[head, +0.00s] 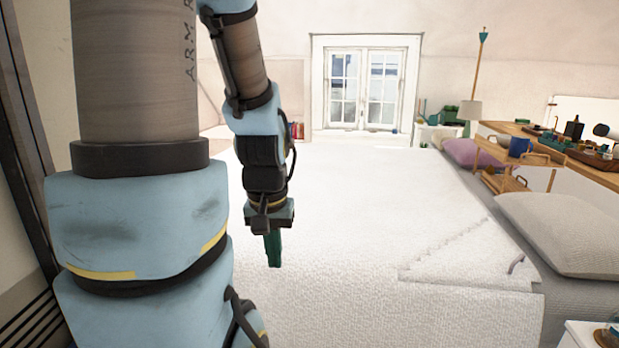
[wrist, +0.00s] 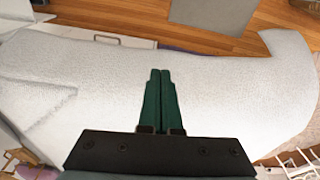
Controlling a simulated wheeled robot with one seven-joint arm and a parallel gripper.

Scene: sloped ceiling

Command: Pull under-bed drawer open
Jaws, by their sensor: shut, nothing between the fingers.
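The bed (head: 350,210) has a white textured cover and fills the middle of the head view. In the wrist view the bed (wrist: 235,95) lies below my gripper, with its edge against a wooden floor. My gripper (head: 274,264) points down in front of the white cover in the head view. Its green fingers (wrist: 160,74) are together and empty in the wrist view. I cannot tell its exact height over the bed.
Wooden floor (wrist: 140,14) shows beyond the bed edge, with a flat grey piece (wrist: 212,12) there. At right are a grey pillow (head: 560,232), a purple pillow (head: 475,152), a wooden tray stand (head: 520,160) and a cluttered ledge. A window (head: 364,88) is behind.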

